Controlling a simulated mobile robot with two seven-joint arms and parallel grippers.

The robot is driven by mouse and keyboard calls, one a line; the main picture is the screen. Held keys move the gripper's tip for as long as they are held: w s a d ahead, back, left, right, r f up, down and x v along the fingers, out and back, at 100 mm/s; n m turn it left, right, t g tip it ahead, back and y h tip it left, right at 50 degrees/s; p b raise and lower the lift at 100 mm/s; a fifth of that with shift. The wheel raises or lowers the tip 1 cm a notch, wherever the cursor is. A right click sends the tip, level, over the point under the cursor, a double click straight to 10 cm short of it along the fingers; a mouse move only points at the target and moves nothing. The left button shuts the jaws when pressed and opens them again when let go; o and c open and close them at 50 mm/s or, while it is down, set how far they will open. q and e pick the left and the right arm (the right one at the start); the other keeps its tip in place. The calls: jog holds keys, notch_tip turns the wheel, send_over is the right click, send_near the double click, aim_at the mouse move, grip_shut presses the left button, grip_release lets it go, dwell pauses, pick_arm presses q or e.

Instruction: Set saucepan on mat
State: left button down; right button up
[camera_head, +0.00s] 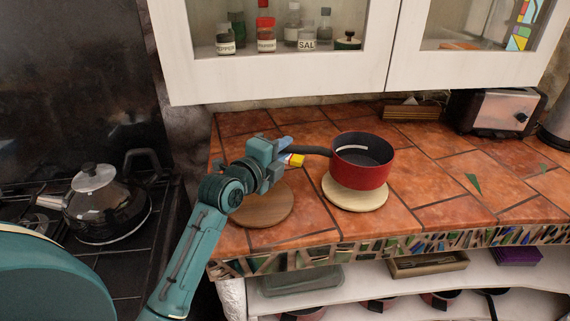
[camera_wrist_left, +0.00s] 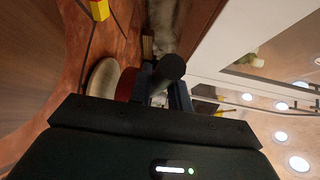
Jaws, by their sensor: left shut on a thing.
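A red saucepan (camera_head: 362,170) with a dark inside and a black handle (camera_head: 318,150) is upright over a pale round wooden mat (camera_head: 352,202) on the tiled counter. The mat's front rim shows below the pan; whether the pan touches it is not clear. My left gripper (camera_head: 287,154) is shut on the handle, to the left of the pan. In the left wrist view the handle's end (camera_wrist_left: 171,67) is between the fingers. The red pan wall (camera_wrist_left: 126,84) and the pale mat (camera_wrist_left: 101,78) show partly behind it. My right gripper is not in view.
A darker round wooden board (camera_head: 264,210) lies left of the mat, under my left arm. A small yellow and red object (camera_head: 297,160) shows beside the gripper. A toaster (camera_head: 494,111) stands at the back right. The counter's right side is mostly clear.

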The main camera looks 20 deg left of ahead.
pick_arm(q)
notch_tip(320, 180, down, 3)
jog(key=shift+f, duration=0.25)
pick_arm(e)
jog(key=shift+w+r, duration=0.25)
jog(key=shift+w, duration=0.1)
pick_arm(q)
jog(key=c, duration=1.3)
grip_release()
jog(key=shift+f, duration=0.2)
jog(key=s+a+r+b, duration=0.1)
jog(key=s, duration=1.1)
jog(key=shift+a+r, duration=0.2)
jog(key=shift+a, duration=0.1)
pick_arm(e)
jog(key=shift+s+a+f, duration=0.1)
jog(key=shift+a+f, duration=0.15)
